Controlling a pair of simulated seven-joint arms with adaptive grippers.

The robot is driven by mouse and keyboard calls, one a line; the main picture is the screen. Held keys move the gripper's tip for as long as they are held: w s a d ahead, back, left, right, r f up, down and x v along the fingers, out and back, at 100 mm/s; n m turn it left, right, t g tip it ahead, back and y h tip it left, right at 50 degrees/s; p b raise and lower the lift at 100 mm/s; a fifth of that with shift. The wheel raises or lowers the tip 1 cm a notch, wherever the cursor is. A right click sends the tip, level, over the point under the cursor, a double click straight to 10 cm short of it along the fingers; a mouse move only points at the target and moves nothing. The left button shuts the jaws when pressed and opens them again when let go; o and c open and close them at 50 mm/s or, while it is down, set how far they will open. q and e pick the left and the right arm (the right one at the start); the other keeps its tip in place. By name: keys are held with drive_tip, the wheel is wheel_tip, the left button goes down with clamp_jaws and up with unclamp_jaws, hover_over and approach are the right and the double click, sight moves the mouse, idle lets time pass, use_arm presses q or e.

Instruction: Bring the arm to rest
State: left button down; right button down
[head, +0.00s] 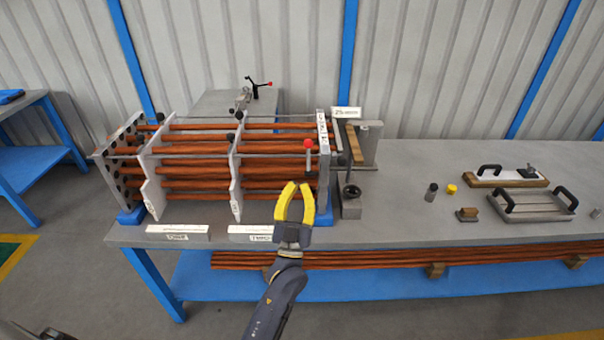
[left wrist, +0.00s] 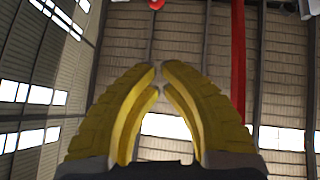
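My left gripper (head: 296,186) has yellow fingers and points upward in front of the bench, near the right end of the flanged shell. My right gripper is not in view.
A red-knobbed lever (head: 308,144) stands just behind the fingertips. White labels (head: 178,232) line the bench's front edge. A yellow cap (head: 451,189), a dark-topped cylinder (head: 431,192) and a handled tray (head: 532,203) lie on the right. The floor in front is clear.

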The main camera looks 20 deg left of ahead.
use_arm(q)
drive_tip(key=d+f+m+g+h, duration=0.2)
drive_tip(key=f+g, duration=0.1)
drive_tip(key=f, duration=0.9)
drive_tip(key=d+f+m+g+h, duration=0.1)
drive_tip(key=f+m+g+h, duration=0.15)
drive_tip(key=f, duration=1.05)
drive_tip(key=s+f+g, duration=0.4)
drive_tip(key=s+f, duration=0.1)
drive_tip(key=f, duration=0.7)
drive_tip(key=s+f+g, duration=0.3)
drive_tip(key=s+f, duration=0.2)
drive_tip(key=f, duration=0.7)
drive_tip(key=s+a+f+g, duration=0.2)
drive_tip(key=s+f+g, duration=0.1)
drive_tip(key=s+f, duration=0.65)
drive_tip(key=s+a+f+g, duration=0.2)
drive_tip(key=s+f+g, duration=0.1)
drive_tip(key=s+f, duration=0.65)
drive_tip(key=s+a+f+g, duration=0.2)
drive_tip(key=s, duration=0.6)
drive_tip(key=s+a+f+g+y, duration=0.1)
drive_tip(key=s+a+f+g, duration=0.1)
drive_tip(key=s, duration=0.7)
drive_tip(key=s+a+f+g, duration=0.2)
drive_tip(key=s+f, duration=0.2)
drive_tip(key=s, duration=0.4)
drive_tip(key=shift+s+a+m, duration=0.3)
drive_tip(key=shift+s+m, duration=0.1)
drive_tip(key=shift+m, duration=0.05)
